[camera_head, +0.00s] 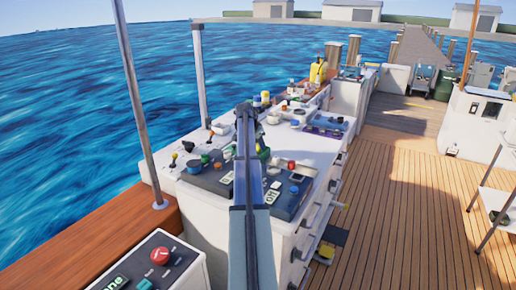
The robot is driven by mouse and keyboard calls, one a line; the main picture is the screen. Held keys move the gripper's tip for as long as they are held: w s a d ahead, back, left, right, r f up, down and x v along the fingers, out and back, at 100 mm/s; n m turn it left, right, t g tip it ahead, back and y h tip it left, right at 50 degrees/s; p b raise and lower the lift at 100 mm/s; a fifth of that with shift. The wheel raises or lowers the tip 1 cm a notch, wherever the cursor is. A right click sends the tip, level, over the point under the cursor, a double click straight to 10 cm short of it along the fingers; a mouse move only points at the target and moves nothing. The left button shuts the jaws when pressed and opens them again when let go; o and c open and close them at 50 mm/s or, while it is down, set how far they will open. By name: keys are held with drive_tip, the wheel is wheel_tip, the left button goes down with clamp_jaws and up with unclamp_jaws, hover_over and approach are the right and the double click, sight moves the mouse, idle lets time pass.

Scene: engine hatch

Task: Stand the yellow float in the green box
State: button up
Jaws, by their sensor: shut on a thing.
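My arm rises through the middle of the head view and hides part of the console behind it. My gripper's fingers and anything between them cannot be made out; the arm covers that area. A yellow rounded object (318,70) stands upright far back on the counter, but I cannot tell if it is the yellow float. A smaller yellow-topped item (265,95) is just right of the arm's upper end. A green object (263,152) shows partly beside the arm on the console; I cannot tell if it is the green box.
The white console (216,145) carries levers, knobs and dark panels. A panel with a red knob (160,256) is at the lower left. Metal posts stand at the left, near the water. The wooden deck (385,215) to the right is mostly clear. A dark green bin (445,84) stands far right.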

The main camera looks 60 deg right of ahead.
sight(258, 149)
drive_tip(key=shift+s+a+f+y, duration=0.15)
drive_tip(key=shift+a+f, duration=0.05)
drive_tip(key=shift+f, duration=0.65)
drive_tip(key=shift+s+a+f+y, duration=0.1)
drive_tip(key=shift+a+f+y, duration=0.1)
drive_tip(key=shift+f, duration=0.6)
drive_tip(key=o, duration=0.7)
drive_tip(key=shift+w+d+f, duration=0.2)
drive_tip(key=shift+f, duration=0.1)
drive_tip(key=o, duration=0.3)
drive_tip(key=shift+r, duration=0.1)
drive_tip(key=shift+w+d+r, duration=0.1)
drive_tip(key=shift+r, duration=0.15)
drive_tip(key=v, duration=1.3)
drive_tip(key=shift+d, duration=0.1)
